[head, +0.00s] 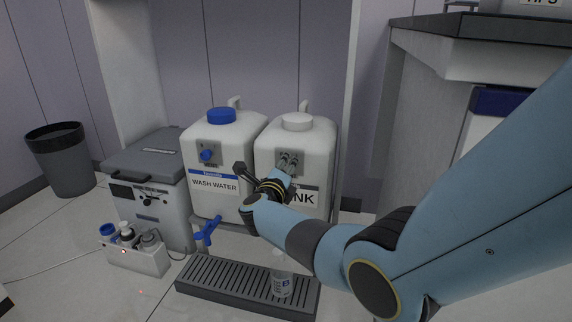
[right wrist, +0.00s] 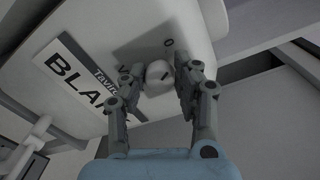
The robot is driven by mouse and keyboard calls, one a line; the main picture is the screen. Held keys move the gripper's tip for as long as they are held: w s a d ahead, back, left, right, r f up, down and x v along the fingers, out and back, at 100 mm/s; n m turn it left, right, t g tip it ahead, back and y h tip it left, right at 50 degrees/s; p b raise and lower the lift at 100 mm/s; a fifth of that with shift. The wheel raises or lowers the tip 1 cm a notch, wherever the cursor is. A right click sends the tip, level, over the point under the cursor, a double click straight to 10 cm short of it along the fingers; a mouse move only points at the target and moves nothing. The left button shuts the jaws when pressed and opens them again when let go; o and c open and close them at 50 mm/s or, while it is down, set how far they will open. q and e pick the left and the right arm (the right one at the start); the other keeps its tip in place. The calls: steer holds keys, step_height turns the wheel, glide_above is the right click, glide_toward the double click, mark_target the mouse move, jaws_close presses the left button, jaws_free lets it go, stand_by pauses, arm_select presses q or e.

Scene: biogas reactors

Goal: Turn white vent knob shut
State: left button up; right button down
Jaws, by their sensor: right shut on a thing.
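The white vent knob (right wrist: 158,77) is on a grey plate (right wrist: 150,48) of the container labelled BLANK, seen in the right wrist view. It has a dark line on its face, and small marks are on the plate around it. My right gripper (right wrist: 156,80) is shut on the knob, one finger on each side. In the head view the right gripper (head: 288,160) is at the plate of the white container (head: 318,150) with the white cap (head: 297,122), and it hides the knob there. My left gripper is not in view.
A WASH WATER container (head: 225,160) with a blue vent knob (head: 207,155) and blue tap (head: 207,230) stands to the left. A bottle (head: 282,285) stands on the grated tray (head: 230,290) below. A grey box (head: 150,160) and a bottle caddy (head: 145,262) stand farther left.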

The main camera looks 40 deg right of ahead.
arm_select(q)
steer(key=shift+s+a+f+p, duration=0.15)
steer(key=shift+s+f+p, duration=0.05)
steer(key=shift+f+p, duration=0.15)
arm_select(e)
steer(key=shift+n, duration=1.3)
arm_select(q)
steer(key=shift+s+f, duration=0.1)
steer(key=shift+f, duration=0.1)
arm_select(e)
steer(key=shift+f, duration=0.1)
steer(key=c, duration=1)
jaws_free()
steer(key=shift+a, duration=0.1)
steer(key=v, duration=1.2)
steer(key=shift+w, duration=0.1)
steer(key=shift+n, duration=0.3)
